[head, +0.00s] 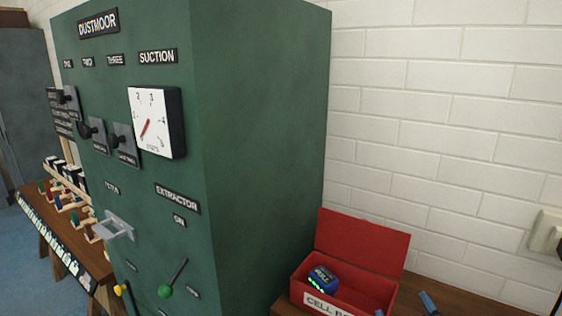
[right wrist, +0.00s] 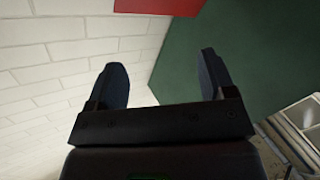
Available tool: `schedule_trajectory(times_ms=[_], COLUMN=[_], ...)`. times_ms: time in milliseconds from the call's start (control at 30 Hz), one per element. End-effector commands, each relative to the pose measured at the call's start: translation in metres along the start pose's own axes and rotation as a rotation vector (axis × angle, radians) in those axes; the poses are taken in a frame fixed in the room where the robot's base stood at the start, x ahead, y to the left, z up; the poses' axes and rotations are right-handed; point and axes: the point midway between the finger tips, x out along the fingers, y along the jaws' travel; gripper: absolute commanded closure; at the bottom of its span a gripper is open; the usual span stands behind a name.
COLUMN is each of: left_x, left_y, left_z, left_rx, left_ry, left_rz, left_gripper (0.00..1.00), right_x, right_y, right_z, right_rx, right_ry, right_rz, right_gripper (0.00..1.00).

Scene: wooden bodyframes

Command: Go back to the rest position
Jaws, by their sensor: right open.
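My right gripper (head: 404,308) shows only as two dark blue fingertips at the bottom edge of the head view, by the front right of the open red box. In the right wrist view the gripper (right wrist: 162,75) has its fingers wide apart with nothing between them. My left gripper is not in view.
A green cabinet (head: 260,130) marked DUSTMOOR carries a white suction dial (head: 157,118), dark switches and a green-knobbed lever (head: 166,291). A red box (head: 365,240) holding a blue cell (head: 322,279) stands on a wooden top (head: 455,300). A brick wall (head: 440,110) is behind.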

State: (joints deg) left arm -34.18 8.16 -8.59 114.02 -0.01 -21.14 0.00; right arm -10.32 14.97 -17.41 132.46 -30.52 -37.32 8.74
Motion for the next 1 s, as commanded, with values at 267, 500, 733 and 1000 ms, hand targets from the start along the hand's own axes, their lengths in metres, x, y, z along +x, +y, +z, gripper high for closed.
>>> schedule_trajectory(times_ms=[267, 500, 733, 1000], left_x=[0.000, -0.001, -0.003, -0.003], left_y=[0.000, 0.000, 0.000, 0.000], left_z=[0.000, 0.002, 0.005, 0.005], left_rx=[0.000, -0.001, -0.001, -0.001], left_ry=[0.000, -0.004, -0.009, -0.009], left_rz=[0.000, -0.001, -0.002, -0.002], left_gripper=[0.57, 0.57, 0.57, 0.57], right_x=[-0.076, -0.136, -0.177, -0.212], right_y=[0.000, -0.010, -0.017, -0.024], right_z=[0.111, 0.152, 0.169, 0.179], right_rx=[0.182, 0.265, 0.312, 0.349], right_ry=[-0.581, -0.881, -1.059, -1.193], right_rz=[-0.063, -0.146, -0.214, -0.278], right_gripper=[0.24, 0.24, 0.24, 0.24])
